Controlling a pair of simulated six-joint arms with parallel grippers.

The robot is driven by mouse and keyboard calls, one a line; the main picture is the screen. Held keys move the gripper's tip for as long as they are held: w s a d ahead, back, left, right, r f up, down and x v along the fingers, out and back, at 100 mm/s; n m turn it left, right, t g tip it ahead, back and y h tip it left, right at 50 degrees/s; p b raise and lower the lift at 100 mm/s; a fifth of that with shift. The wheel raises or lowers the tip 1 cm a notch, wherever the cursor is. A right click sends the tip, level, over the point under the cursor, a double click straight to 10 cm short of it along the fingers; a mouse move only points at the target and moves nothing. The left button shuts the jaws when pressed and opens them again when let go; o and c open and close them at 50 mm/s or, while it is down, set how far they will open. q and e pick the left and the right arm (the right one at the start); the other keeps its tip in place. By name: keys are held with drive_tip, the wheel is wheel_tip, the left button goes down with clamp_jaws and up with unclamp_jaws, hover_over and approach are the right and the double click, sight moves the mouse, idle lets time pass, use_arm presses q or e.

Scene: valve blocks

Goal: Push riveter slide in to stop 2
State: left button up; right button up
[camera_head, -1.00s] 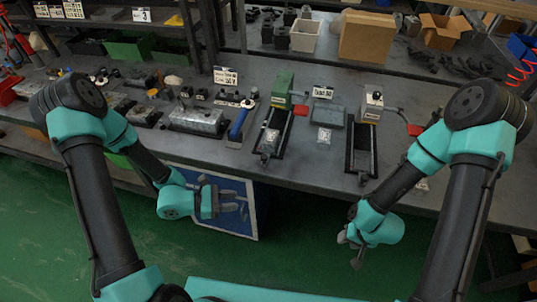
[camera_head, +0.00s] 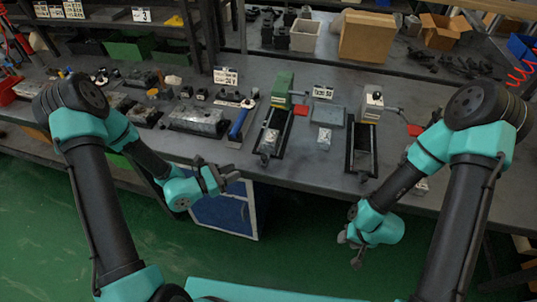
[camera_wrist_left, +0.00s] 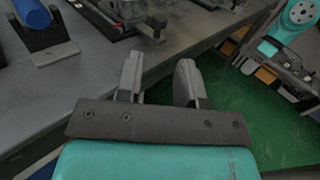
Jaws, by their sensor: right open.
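Two bench devices have black slide tracks. One has a green body (camera_head: 283,88) and a track (camera_head: 271,136) running toward the front edge, with a metal block (camera_head: 268,143) in it. The other has a grey-white head (camera_head: 373,100) and a track (camera_head: 361,152); I cannot tell which is the riveter. My left gripper (camera_head: 222,177) is open and empty, in front of the bench edge. In the left wrist view its fingers (camera_wrist_left: 159,82) are apart, and a track end with a small knob (camera_wrist_left: 153,30) lies beyond them. My right gripper (camera_head: 351,250) is open and empty, before the bench.
A blue-handled tool (camera_head: 240,122) stands left of the green device; it also shows in the left wrist view (camera_wrist_left: 30,14). A blue cabinet (camera_head: 222,214) is under the bench. Floor in front is clear.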

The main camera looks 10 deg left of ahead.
use_arm(q)
drive_tip(key=x, duration=1.4)
drive_tip(key=shift+w+d, duration=0.15)
drive_tip(key=shift+w, duration=0.05)
clamp_jaws()
